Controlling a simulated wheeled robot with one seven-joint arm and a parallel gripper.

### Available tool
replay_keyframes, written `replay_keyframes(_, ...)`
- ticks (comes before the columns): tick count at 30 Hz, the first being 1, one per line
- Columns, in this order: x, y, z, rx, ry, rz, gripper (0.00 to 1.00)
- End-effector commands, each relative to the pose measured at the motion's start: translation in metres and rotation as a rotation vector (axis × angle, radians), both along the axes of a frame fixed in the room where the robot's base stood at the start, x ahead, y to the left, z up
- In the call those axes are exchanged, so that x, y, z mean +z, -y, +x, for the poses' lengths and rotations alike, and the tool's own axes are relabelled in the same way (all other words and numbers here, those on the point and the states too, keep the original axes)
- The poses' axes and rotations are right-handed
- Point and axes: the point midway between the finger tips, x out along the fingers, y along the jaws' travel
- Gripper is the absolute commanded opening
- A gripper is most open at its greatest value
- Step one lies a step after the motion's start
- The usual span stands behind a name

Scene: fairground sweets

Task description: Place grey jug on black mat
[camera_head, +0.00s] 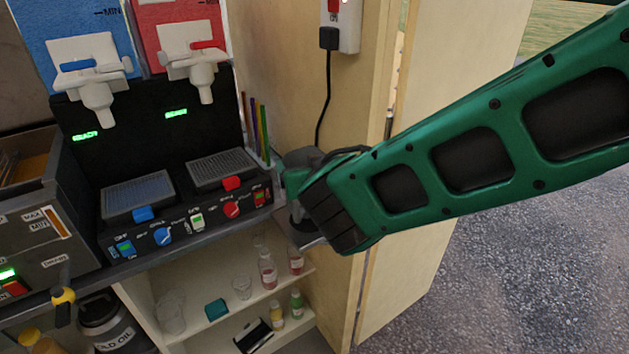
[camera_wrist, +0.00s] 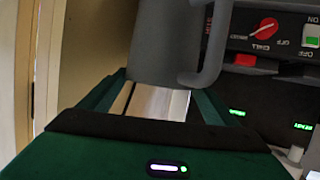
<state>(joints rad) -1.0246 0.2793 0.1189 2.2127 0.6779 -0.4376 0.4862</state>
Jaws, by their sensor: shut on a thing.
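In the wrist view the grey jug (camera_wrist: 165,48) is between the two green fingers of my gripper (camera_wrist: 160,85), which are shut on it. Its curved handle shows on the right side. In the head view my gripper (camera_head: 298,195) is at the right end of the slush machine, beside the wooden panel. The arm hides most of the jug there. A flat black piece (camera_head: 250,338) with a white part lies on the low shelf; I cannot tell whether it is the black mat.
The slush machine (camera_head: 185,222) with knobs and two drip trays stands left of my gripper. Below it, a white shelf (camera_head: 205,322) holds cups, small bottles and a teal block (camera_head: 216,308). A wooden panel (camera_head: 345,285) rises close by on the right.

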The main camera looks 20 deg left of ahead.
Motion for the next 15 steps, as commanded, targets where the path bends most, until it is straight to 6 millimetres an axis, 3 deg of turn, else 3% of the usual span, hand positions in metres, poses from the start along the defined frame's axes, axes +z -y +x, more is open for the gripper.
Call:
replay_keyframes(5, -0.007, 0.004, 0.003, 0.001, 0.0, -0.001, 0.38)
replay_keyframes(15, -0.043, 0.004, 0.003, 0.001, 0.001, 0.0, 0.38)
